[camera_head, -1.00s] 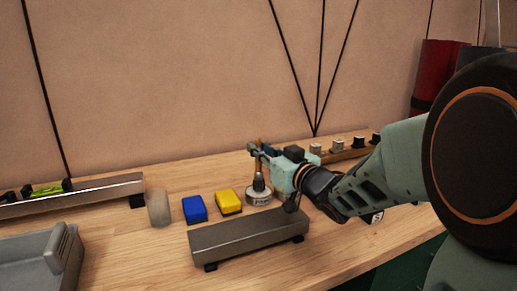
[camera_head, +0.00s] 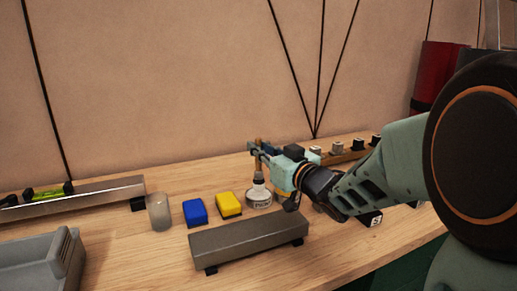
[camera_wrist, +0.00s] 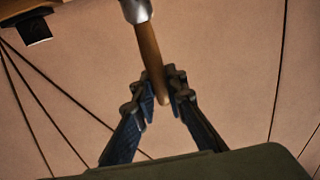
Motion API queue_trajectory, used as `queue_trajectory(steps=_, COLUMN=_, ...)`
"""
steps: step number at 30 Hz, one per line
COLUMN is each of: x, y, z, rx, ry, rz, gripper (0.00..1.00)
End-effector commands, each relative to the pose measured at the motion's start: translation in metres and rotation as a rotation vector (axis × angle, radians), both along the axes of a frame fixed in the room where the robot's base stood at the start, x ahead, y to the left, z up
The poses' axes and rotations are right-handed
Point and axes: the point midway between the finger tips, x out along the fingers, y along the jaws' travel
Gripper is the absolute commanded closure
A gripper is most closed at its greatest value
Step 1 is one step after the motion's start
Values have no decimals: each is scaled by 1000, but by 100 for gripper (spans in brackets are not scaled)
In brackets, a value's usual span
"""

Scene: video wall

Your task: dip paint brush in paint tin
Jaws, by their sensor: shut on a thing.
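My gripper (camera_head: 262,151) is shut on the wooden handle of the paint brush (camera_head: 259,143). The brush stands about upright, handle up, over the small round paint tin (camera_head: 259,204) with a pale label. Its lower end is at the tin's top; I cannot tell whether the bristles are inside. In the wrist view, my fingertips (camera_wrist: 161,84) close around the brush's wooden handle (camera_wrist: 150,55), with the metal ferrule above them in the picture. The bristles and the tin are out of that view.
A yellow block (camera_head: 228,204) and a blue block (camera_head: 195,211) lie left of the tin, beside a grey cylinder (camera_head: 159,212). A dark metal bar (camera_head: 245,240) stands in front. A wooden rack (camera_head: 345,154) is behind my gripper. A grey tray (camera_head: 30,265) is at the left.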

Motion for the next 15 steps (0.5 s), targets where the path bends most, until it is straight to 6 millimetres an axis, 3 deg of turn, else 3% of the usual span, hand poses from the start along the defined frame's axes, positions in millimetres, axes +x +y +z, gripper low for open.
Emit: queue_trajectory(steps=15, x=0, y=0, z=47, rx=1, ry=-1, rz=0, gripper=100)
